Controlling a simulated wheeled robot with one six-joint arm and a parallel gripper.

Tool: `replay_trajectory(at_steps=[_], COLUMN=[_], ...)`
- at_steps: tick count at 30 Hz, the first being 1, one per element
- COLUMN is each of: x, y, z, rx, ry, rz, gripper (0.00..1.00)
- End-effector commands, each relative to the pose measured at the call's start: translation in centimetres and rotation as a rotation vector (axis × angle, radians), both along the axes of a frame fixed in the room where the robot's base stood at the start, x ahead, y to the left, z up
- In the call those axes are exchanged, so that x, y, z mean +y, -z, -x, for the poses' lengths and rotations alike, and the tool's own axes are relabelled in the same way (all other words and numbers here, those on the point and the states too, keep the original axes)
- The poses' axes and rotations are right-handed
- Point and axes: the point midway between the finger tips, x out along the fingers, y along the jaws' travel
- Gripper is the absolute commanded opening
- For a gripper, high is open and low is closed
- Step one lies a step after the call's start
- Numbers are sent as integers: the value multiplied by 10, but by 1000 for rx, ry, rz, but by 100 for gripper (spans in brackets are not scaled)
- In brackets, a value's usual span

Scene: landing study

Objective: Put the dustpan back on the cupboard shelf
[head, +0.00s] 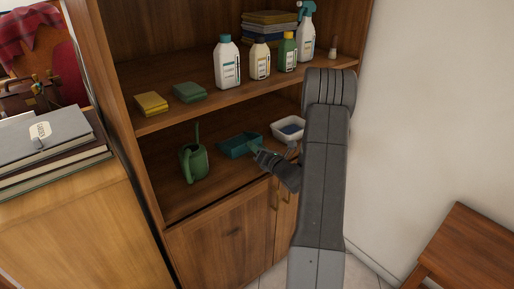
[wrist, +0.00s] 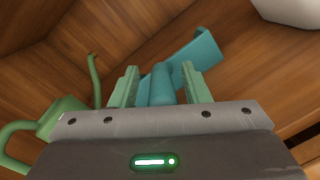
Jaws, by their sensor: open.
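The teal dustpan (head: 238,146) lies on the lower shelf (head: 172,204) of the wooden cupboard, between a green watering can and a white tub. In the wrist view, the dustpan's pan (wrist: 205,54) is beyond my fingers and its handle (wrist: 160,86) points back toward me. My gripper (head: 256,151) reaches into the lower compartment at the handle end. In the wrist view my gripper (wrist: 160,84) is open, with one pale green finger on each side of the handle. A gap shows on both sides of the handle.
The green watering can (head: 195,162) stands close on the left and the white tub (head: 287,129) on the right. The upper shelf (head: 190,111) above my gripper holds sponges, several bottles and a stack of cloths. Closed doors (head: 225,240) are below.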

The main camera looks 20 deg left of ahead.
Motion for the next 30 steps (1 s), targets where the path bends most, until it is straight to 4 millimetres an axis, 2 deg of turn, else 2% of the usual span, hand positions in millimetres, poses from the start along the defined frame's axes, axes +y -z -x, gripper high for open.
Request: replay_trajectory(at_steps=[9,15,21,30], x=[-58,-83,-91,-91], y=[2,1,1,1], z=[40,59,66,66], rx=[1,1,1,1], ry=[5,4,1,0], rz=[0,-1,-1,-1], gripper=[42,42,42,42])
